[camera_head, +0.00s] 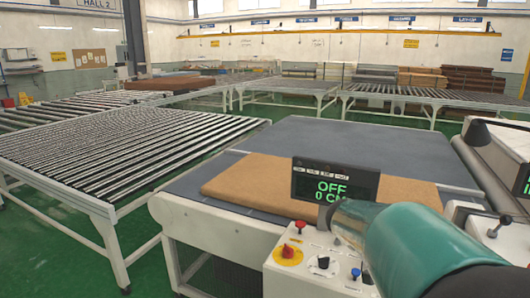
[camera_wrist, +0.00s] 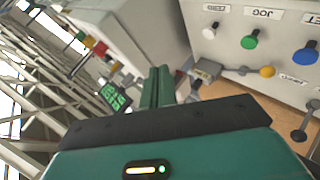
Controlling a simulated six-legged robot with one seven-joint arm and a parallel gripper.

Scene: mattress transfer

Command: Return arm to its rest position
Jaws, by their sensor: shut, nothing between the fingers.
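My gripper shows in the wrist view (camera_wrist: 158,88), with its two green fingers together and nothing between them. It points toward the side of a control console and is apart from the buttons, as far as I can tell. In the head view my teal arm reaches in from the lower right, and its gripper end is not clearly seen there. A brown mattress slab (camera_head: 250,190) lies flat on the grey table (camera_head: 330,140), partly hidden behind a display (camera_head: 335,184) reading OFF and 0 CM.
A control box (camera_head: 315,262) with a red emergency knob (camera_head: 300,225) stands close in front. In the wrist view a panel (camera_wrist: 255,70) carries green and blue knobs. A roller conveyor (camera_head: 120,145) lies at left. Green floor (camera_head: 150,275) shows between it and the table.

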